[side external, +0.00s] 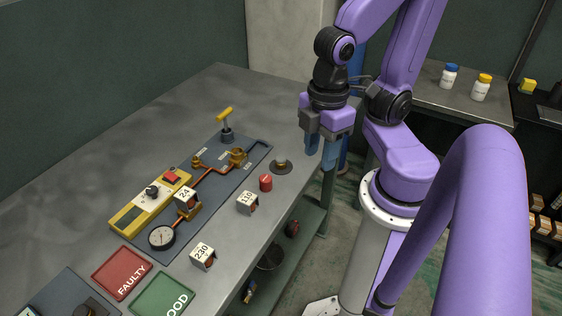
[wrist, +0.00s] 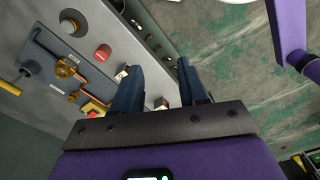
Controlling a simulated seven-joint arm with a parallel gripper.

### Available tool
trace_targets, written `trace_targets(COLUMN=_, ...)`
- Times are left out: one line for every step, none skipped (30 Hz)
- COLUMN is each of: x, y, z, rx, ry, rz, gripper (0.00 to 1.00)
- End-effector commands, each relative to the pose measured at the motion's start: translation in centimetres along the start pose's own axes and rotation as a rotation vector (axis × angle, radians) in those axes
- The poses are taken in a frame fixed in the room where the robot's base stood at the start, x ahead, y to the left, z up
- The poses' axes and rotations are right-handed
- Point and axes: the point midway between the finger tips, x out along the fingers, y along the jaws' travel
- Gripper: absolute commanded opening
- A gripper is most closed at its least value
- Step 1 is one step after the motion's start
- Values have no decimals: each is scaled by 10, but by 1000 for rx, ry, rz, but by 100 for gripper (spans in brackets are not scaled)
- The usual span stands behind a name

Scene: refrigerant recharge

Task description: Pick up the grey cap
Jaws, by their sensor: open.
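A small greyish round piece (side external: 281,164) sits on a dark disc near the bench's right edge; it looks like the grey cap, though its colour is hard to make out. It also shows in the wrist view at the upper left (wrist: 70,23). My gripper (side external: 320,152) is open and empty, pointing down to the right of this piece and higher than it, around the bench's edge. In the wrist view my gripper's two blue fingers (wrist: 161,65) are apart with nothing between them, and the piece lies well left of them.
A red cylinder (side external: 265,183) stands close to the disc. White blocks marked 110 (side external: 247,202) and 230 (side external: 203,256) sit nearby. A dark panel (side external: 222,178) carries copper pipes, a gauge (side external: 162,237) and a yellow-handled valve (side external: 226,126). The bench behind is clear.

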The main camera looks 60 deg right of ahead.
Motion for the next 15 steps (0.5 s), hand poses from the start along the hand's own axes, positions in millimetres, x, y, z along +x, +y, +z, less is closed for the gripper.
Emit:
trace_targets(x=0, y=0, z=0, rx=0, ry=0, rz=0, gripper=46)
trace_targets(x=0, y=0, z=0, rx=0, ry=0, rz=0, gripper=56)
trace_targets(x=0, y=0, z=0, rx=0, ry=0, rz=0, gripper=61)
trace_targets(x=0, y=0, z=0, rx=0, ry=0, rz=0, gripper=61)
trace_targets(x=0, y=0, z=0, rx=0, ry=0, rz=0, gripper=61)
trace_targets(x=0, y=0, z=0, rx=0, ry=0, rz=0, gripper=61)
trace_targets(x=0, y=0, z=0, rx=0, ry=0, rz=0, gripper=61)
trace_targets(x=0, y=0, z=0, rx=0, ry=0, rz=0, gripper=61)
trace_targets(x=0, y=0, z=0, rx=0, ry=0, rz=0, gripper=61)
trace_targets(x=0, y=0, z=0, rx=0, ry=0, rz=0, gripper=61)
trace_targets(x=0, y=0, z=0, rx=2, ry=0, rz=0, gripper=61)
trace_targets(x=0, y=1, z=-1, rx=8, ry=0, rz=0, gripper=61)
trace_targets(x=0, y=2, z=-1, rx=16, ry=0, rz=0, gripper=61)
trace_targets(x=0, y=4, z=-2, rx=28, ry=0, rz=0, gripper=61)
trace_targets(x=0, y=7, z=-4, rx=49, ry=-1, rz=1, gripper=61)
